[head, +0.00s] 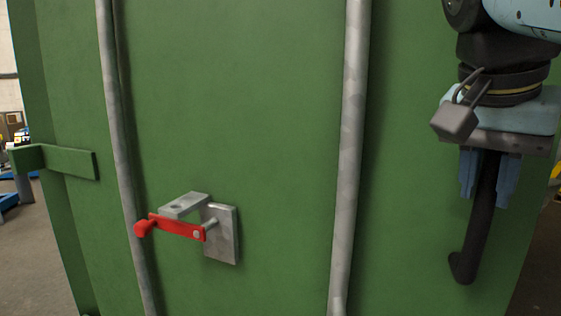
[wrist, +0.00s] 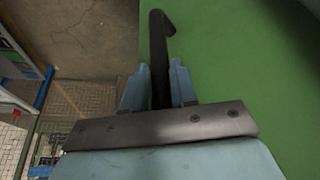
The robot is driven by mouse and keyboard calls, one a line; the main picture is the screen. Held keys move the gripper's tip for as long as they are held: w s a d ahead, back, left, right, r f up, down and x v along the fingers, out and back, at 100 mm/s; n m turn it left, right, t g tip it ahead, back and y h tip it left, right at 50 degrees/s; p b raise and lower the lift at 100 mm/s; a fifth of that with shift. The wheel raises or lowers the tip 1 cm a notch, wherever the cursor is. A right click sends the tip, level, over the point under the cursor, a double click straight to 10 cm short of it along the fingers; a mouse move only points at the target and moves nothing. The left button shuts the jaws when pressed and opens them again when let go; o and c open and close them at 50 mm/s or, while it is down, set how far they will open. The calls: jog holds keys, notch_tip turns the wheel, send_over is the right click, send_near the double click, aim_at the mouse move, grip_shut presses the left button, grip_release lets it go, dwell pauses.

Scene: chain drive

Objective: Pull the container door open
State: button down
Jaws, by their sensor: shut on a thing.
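The green container door (head: 265,110) fills most of the head view, with two upright grey rods on it. My gripper (head: 488,185) is at the right side of the door, pointing down, with its blue fingers shut on a black bar handle (head: 483,225). The bar's lower end bends over towards the left in the head view. In the wrist view, the black bar (wrist: 158,60) runs out between the fingers (wrist: 160,88), and its bent tip points towards the green panel (wrist: 225,60). Whether the tip touches the panel is unclear.
A red lever (head: 178,228) on a grey bracket (head: 222,235) sticks out from the door at lower left. A grey padlock (head: 455,121) hangs close to my gripper; what it hangs from is unclear. Open concrete floor (wrist: 75,40) shows beside the green panel in the wrist view.

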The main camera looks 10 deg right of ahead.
jog(key=c, duration=1.4)
grip_release()
jog(key=shift+s+d+f, duration=0.15)
jog(key=shift+d+f, duration=0.05)
jog(key=shift+d, duration=0.05)
jog(key=shift+o, duration=1)
jog(key=shift+d, duration=0.2)
jog(key=shift+o, duration=1.4)
jog(key=shift+r, duration=0.1)
jog(key=shift+a, duration=0.1)
jog(key=shift+r, duration=0.25)
jog(key=v, duration=1.3)
jog(key=shift+a, duration=0.15)
jog(key=shift+r, duration=0.1)
